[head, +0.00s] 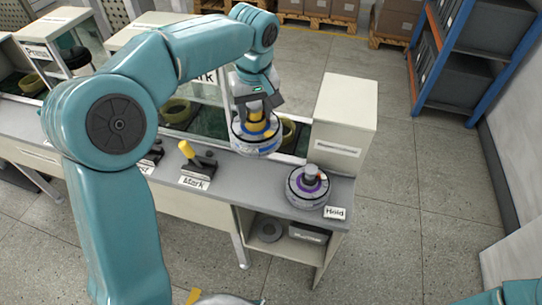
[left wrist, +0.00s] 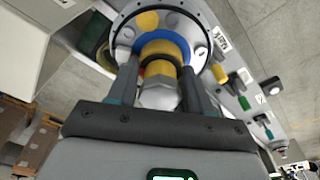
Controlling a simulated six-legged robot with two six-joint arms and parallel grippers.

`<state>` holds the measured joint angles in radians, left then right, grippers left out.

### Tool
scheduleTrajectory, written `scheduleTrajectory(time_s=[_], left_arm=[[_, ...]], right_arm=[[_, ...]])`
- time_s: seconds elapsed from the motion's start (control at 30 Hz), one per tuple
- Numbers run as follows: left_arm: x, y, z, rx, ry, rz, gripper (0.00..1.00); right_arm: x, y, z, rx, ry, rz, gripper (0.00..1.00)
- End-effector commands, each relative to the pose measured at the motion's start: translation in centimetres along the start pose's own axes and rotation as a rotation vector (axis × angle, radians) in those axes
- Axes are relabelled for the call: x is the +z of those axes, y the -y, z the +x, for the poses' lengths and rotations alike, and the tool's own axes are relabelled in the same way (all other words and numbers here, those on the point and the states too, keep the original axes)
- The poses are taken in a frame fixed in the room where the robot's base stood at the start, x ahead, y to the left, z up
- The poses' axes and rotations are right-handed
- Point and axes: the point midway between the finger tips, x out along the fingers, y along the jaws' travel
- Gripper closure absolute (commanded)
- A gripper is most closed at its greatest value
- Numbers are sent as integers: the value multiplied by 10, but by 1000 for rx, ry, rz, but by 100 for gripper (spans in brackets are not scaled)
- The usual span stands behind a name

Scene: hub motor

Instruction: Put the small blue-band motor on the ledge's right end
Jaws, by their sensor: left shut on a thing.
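The blue-band motor (head: 257,143) hangs above the ledge (head: 232,172), left of the tall beige box. My left gripper (head: 257,112) is shut on the motor's shaft from above. In the left wrist view, the fingers (left wrist: 160,88) hold the shaft, with the blue band (left wrist: 181,44) and the round metal flange (left wrist: 206,26) beyond them. A purple-band motor (head: 308,189) stands on the ledge's right end, beside the "Hold" label (head: 335,212). My right gripper is not in view.
A tall beige box (head: 342,115) stands behind the ledge's right end. A yellow-handled device (head: 188,151) stands by the "Mark" label (head: 194,183). An open shelf (head: 295,232) is below the ledge. Bare ledge lies between the "Mark" label and the purple-band motor.

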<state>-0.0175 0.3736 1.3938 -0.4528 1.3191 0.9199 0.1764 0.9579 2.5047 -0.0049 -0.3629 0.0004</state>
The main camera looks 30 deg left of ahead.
Motion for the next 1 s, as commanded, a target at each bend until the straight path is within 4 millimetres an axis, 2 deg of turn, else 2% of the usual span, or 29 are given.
scheduleTrajectory(time_s=[0.5, 0.6, 0.83, 1.0], left_arm=[[15, 1, 117, -1, -1, -2, 100], [18, 1, 131, 0, -1, -2, 100], [20, 1, 147, 0, -3, -3, 100], [23, 1, 171, -1, -2, -3, 100]], right_arm=[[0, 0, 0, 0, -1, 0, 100], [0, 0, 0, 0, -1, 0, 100], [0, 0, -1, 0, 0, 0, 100], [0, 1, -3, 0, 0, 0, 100]])
